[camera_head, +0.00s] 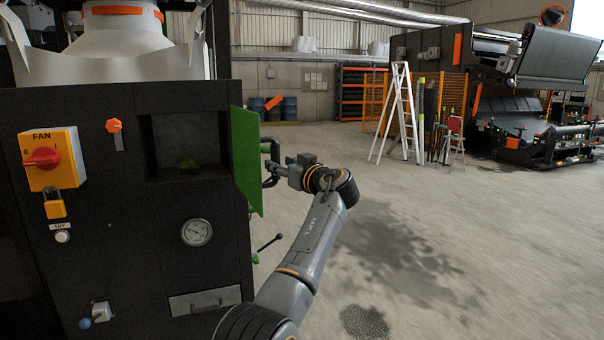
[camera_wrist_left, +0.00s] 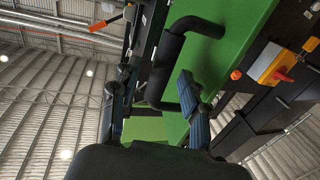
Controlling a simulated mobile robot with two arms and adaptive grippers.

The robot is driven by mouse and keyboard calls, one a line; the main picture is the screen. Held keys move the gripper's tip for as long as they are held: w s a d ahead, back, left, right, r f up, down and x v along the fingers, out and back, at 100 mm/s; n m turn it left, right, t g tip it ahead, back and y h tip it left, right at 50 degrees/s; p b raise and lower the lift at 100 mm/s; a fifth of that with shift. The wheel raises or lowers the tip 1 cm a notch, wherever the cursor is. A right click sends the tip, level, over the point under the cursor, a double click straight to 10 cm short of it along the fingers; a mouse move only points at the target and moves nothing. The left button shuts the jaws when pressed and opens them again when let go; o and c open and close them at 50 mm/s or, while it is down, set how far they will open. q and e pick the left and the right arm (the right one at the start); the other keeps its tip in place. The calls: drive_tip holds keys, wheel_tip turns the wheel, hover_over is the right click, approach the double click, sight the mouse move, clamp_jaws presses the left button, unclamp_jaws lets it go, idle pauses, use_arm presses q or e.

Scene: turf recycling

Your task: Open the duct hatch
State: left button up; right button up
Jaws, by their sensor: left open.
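The duct hatch (camera_head: 246,160) is a green panel on the right side of a dark machine cabinet. My left fingers (camera_wrist_left: 158,112) are spread apart near the handle; contact is unclear. My right gripper is not in view.
The cabinet front carries a yellow fan switch (camera_head: 52,158), an orange knob (camera_head: 114,126), a pressure gauge (camera_head: 196,232) and a drawer (camera_head: 205,300). A lever (camera_head: 268,242) sticks out low on the right. The concrete floor (camera_head: 480,230) to the right is clear. A ladder (camera_head: 400,110) stands farther back.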

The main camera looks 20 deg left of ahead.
use_arm(q)
drive_tip(key=v, duration=0.9)
drive_tip(key=shift+d, duration=0.4)
